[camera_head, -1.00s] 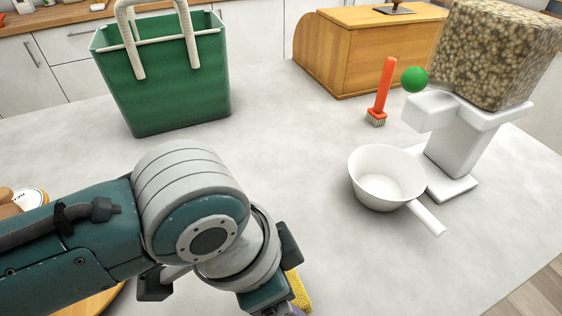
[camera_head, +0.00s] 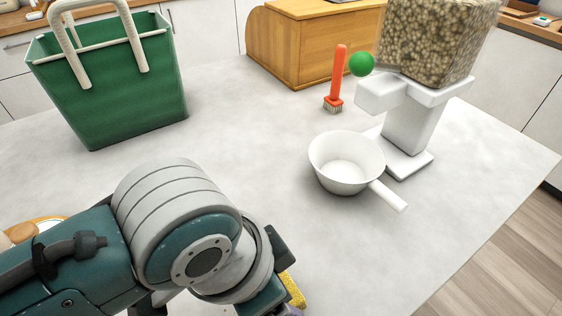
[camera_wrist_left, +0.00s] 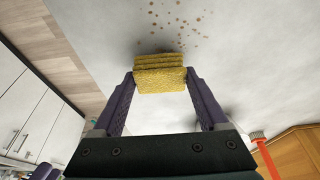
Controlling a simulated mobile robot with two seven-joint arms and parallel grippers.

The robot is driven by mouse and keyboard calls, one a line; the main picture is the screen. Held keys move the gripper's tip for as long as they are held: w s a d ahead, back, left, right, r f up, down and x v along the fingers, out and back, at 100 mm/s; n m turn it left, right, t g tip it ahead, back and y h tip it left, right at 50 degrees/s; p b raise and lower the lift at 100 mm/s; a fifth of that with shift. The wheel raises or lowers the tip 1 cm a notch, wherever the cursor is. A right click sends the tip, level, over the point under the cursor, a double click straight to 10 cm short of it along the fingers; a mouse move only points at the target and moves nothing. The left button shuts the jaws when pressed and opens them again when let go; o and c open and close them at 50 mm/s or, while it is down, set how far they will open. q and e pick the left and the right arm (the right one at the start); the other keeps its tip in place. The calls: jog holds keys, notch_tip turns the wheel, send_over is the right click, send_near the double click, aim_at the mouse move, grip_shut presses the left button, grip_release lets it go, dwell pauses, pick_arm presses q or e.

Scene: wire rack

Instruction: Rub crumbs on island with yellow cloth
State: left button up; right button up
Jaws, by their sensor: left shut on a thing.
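The yellow cloth (camera_wrist_left: 160,62) is a folded, rough-textured pad held between the two purple fingers of my left gripper (camera_wrist_left: 160,84). In the head view only a small part of the cloth (camera_head: 293,290) shows at the bottom, behind my left wrist. The crumbs (camera_wrist_left: 178,20) are small brown specks scattered on the pale island top (camera_wrist_left: 100,25), just beyond the cloth's far edge in the wrist view. I cannot tell whether the cloth touches the surface. The island (camera_head: 240,130) also fills the head view, where my left arm hides the crumbs. My right gripper is out of view.
A white pan (camera_head: 345,165) stands right of my arm, near a white dispenser (camera_head: 410,125) with a green knob. A red-handled brush (camera_head: 338,78) and a wooden bread box (camera_head: 305,45) stand behind. A green basket (camera_head: 105,90) is back left. The island's centre is clear.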

pick_arm(q)
jog(key=shift+f+b, duration=0.45)
jog(key=shift+f, duration=0.3)
dwell(0.3)
dwell(0.7)
jog(key=shift+a, duration=0.1)
jog(key=shift+w+a, duration=0.25)
jog(key=shift+w, duration=0.15)
jog(key=shift+w+a, duration=0.6)
jog(key=shift+w, duration=0.25)
jog(key=shift+s+d+r+p, duration=0.2)
jog(key=shift+s+d+p, duration=0.35)
jog(key=shift+s+p, duration=0.35)
jog(key=shift+s+d, duration=0.2)
jog(key=shift+s, duration=0.05)
jog(key=shift+d+f, duration=0.1)
